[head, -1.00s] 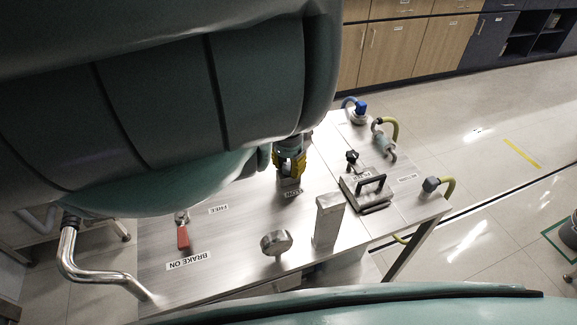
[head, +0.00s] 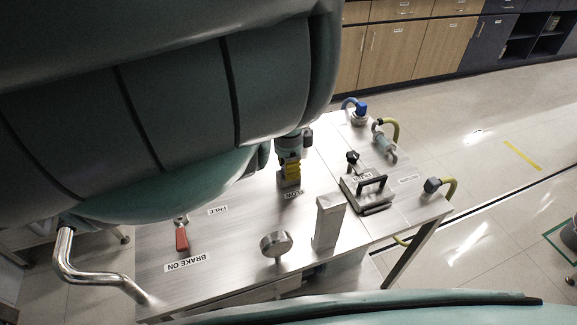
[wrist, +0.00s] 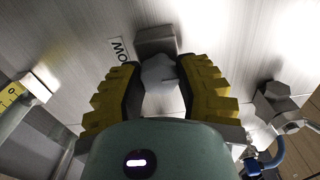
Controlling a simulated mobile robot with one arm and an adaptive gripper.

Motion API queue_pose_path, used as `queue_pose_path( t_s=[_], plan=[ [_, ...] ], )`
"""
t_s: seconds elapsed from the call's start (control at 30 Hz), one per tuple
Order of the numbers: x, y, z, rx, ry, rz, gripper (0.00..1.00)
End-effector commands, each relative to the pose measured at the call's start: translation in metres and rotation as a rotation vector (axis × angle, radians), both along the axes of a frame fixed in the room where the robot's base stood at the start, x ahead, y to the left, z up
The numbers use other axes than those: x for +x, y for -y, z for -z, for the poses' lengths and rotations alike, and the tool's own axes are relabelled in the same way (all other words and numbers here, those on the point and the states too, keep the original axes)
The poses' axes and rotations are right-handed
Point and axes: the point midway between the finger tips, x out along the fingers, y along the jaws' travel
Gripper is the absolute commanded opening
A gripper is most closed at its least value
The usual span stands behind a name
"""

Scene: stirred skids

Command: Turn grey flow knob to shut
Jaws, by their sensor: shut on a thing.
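The grey flow knob (wrist: 160,76) is a pale, faceted knob in the wrist view. My gripper (wrist: 161,70) has its yellow ridged fingers on either side of it, shut on it. The label (wrist: 121,50) shows partly in the wrist view, left of the knob. A grey block (wrist: 155,40) stands just beyond the knob. I cannot tell the knob's exact angle.
On the skid top (head: 240,240) are a red-handled brake lever (head: 182,238), a round gauge-like part (head: 275,244), an upright metal post (head: 328,222) and a black-handled filter lid (head: 368,195). Hose fittings (head: 432,185) line the right side.

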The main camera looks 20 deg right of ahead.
Motion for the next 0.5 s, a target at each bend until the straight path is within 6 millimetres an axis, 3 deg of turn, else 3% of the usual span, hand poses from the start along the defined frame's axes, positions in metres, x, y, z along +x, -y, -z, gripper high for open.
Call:
queue_pose_path(
  t_s=[0.37, 0.4, 0.5],
  plan=[
    [0.0007, -0.0002, 0.0003, 0.000, 0.002, 0.005, 0.00],
    [0.0007, -0.0001, 0.0003, -0.001, 0.002, 0.005, 0.39],
    [0.0005, -0.0001, 0.0003, 0.000, 0.002, 0.005, 0.49]
  ],
)
